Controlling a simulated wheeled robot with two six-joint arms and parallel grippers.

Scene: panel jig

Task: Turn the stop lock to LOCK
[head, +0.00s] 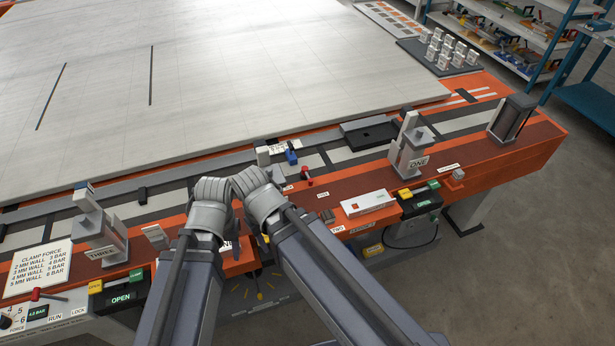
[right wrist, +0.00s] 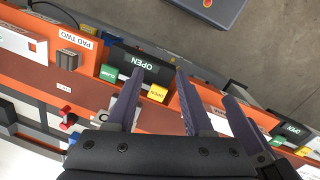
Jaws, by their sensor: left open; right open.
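The stop lock is a dark lever with a red end (head: 37,294) on the grey control box at the lower left of the head view. RUN and LOCK labels are printed below it; I cannot tell which one the lever stands at. My left gripper (head: 208,205) is over the orange rail near the middle, well right of the lever, open, with its fingertips mostly hidden. My right gripper (head: 258,197) is close beside it. In the right wrist view its dark fingers (right wrist: 155,75) are apart with nothing between them. The lever is not in that view.
A force dial (head: 6,322) and a display are beside the lever. A clamp force card (head: 40,268) and clamp THREE (head: 100,235) stand behind. Yellow and green buttons flank an OPEN display (head: 121,297). Clamp ONE (head: 408,150) is at right. A large pale panel (head: 200,70) fills the back.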

